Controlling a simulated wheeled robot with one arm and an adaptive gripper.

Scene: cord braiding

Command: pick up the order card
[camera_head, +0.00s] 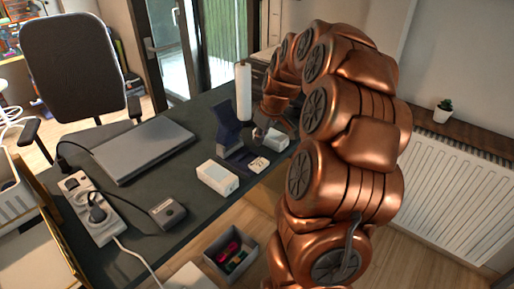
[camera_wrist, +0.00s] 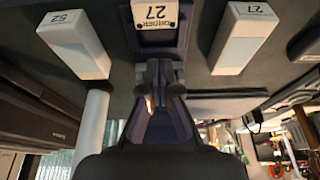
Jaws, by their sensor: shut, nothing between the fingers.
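The order card (camera_wrist: 155,13) is white, marked "ORDER 27", and lies on the dark blue base of a stand (camera_wrist: 160,127) at the top of the wrist view. In the head view the small white card (camera_head: 258,164) sits on the front of the dark blue stand (camera_head: 227,122). My gripper (camera_wrist: 159,76) is shut and empty, with its fingertips in front of the stand and below the card in the wrist picture. In the head view its fingers (camera_head: 259,134) are dark and small beside the stand; whether they touch it I cannot tell.
A white box marked 27 (camera_wrist: 243,38) and one marked 52 (camera_wrist: 74,46) flank the stand. A white cylinder (camera_head: 243,92) stands behind it. A laptop (camera_head: 147,150), power strip (camera_head: 92,209) and dark device (camera_head: 168,212) lie left. A grey bin (camera_head: 231,254) is below the table edge.

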